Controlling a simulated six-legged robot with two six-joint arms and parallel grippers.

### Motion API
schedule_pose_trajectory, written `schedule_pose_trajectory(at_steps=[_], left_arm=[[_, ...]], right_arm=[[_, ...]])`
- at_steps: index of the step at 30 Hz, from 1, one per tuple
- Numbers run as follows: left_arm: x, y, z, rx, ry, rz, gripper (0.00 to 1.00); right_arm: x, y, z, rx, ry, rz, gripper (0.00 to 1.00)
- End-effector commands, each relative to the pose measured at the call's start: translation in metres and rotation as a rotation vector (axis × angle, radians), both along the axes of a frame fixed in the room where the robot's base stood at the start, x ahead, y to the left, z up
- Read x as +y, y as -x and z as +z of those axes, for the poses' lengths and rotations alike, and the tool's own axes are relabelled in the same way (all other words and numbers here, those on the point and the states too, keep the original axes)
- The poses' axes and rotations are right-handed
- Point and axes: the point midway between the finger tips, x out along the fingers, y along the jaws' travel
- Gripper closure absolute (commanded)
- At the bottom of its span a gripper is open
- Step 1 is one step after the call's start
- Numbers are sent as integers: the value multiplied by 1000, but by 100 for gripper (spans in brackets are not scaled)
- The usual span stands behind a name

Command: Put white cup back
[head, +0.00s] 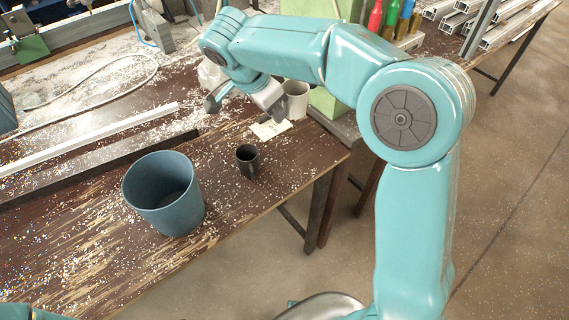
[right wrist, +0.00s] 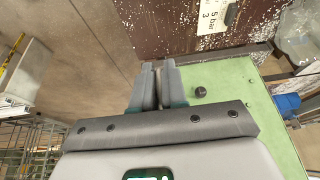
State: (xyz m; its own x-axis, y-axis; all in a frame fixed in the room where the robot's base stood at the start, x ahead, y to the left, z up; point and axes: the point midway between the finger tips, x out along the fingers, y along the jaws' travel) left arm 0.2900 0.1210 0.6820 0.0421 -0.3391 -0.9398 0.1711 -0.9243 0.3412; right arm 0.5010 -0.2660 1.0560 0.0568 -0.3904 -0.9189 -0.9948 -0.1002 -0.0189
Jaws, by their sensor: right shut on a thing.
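A white cup (head: 295,98) shows in the head view beside the green block at the table's far right edge, partly hidden by my right arm. My right gripper (head: 240,103) is just left of it, low near the table. In the right wrist view the fingers of this gripper (right wrist: 160,85) are close together, pressed on something thin. The cup does not show clearly there, so the grip point on it is hidden. My left gripper is out of view.
A blue-grey bin (head: 165,195) and a small black cup (head: 247,160) stand on the worn brown table (head: 100,250). A pale paper label (head: 270,129) lies near the white cup. A green block (right wrist: 230,110) is close right of my fingers. Long profiles (head: 90,138) lie at left.

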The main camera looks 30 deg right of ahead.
Motion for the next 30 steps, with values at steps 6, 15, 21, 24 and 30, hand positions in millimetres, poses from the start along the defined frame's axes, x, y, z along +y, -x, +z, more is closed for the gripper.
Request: schedule_pose_trajectory(at_steps=[6,15,21,24,30], left_arm=[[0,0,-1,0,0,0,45],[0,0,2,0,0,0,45],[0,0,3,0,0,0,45],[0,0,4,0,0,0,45],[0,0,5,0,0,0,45]], right_arm=[[-1,2,-66,9,1,1,100],[-1,0,-129,3,0,2,100],[-1,1,-146,4,-1,2,100],[-1,1,-163,5,1,1,100],[-1,1,-177,1,0,1,100]])
